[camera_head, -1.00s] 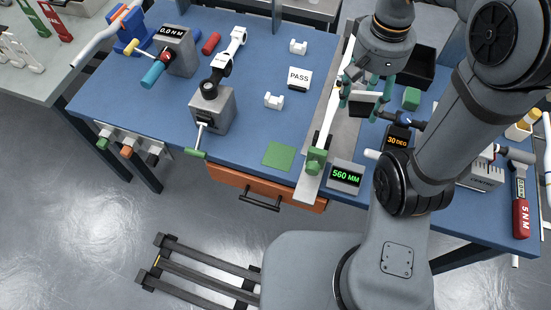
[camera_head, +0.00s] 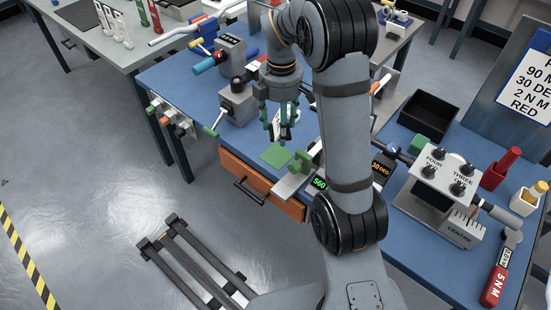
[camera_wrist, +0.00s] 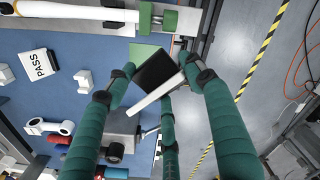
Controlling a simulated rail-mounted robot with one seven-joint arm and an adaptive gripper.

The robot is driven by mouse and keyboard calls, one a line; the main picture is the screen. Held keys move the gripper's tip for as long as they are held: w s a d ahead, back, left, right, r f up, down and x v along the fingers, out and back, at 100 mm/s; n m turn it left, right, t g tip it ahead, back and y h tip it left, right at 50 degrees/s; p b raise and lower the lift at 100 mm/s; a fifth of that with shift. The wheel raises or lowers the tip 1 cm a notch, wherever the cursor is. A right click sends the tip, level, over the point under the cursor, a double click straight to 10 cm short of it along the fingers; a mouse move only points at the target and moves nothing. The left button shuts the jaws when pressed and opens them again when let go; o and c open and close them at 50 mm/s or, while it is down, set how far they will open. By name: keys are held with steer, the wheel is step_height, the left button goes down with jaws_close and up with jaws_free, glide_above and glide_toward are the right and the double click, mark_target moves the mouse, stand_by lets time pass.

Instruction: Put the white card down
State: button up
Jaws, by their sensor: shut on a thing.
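My gripper (camera_head: 277,135) has green fingers and is shut on a card (camera_head: 290,122) that shows white in the head view. In the wrist view the held card shows a black face (camera_wrist: 154,70) and a long white edge, tilted between the fingertips (camera_wrist: 157,82). The fingers hide part of it. A flat green square (camera_head: 276,156) lies on the blue bench just below the fingertips in the head view. It also shows in the wrist view (camera_wrist: 143,52), partly behind the held card. I cannot tell how high the card is above the bench.
A grey rail with a green block (camera_head: 301,163) stands right of the green square. A grey lever box (camera_head: 237,103) stands to the left. A white PASS card (camera_wrist: 39,63) lies on the bench in the wrist view. An orange drawer (camera_head: 257,183) is under the front edge.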

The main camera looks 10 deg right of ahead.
mark_target(278, 156)
steer(key=w+f+n, duration=0.1)
steer(key=f+n, duration=0.2)
steer(key=f, duration=0.2)
steer(key=w+f+n, duration=0.2)
steer(key=f, duration=0.3)
steer(key=w+f+n, duration=0.2)
steer(key=f+n, duration=0.1)
steer(key=f, duration=0.2)
steer(key=shift+w+d+f+n, duration=0.15)
steer(key=shift+d+f+n, duration=0.15)
steer(key=shift+d+f, duration=0.1)
steer(key=shift+f+b, duration=0.15)
steer(key=shift+b, duration=0.2)
steer(key=o, duration=1.2)
step_height(278, 156, up, 12)
steer(key=shift+r, duration=0.25)
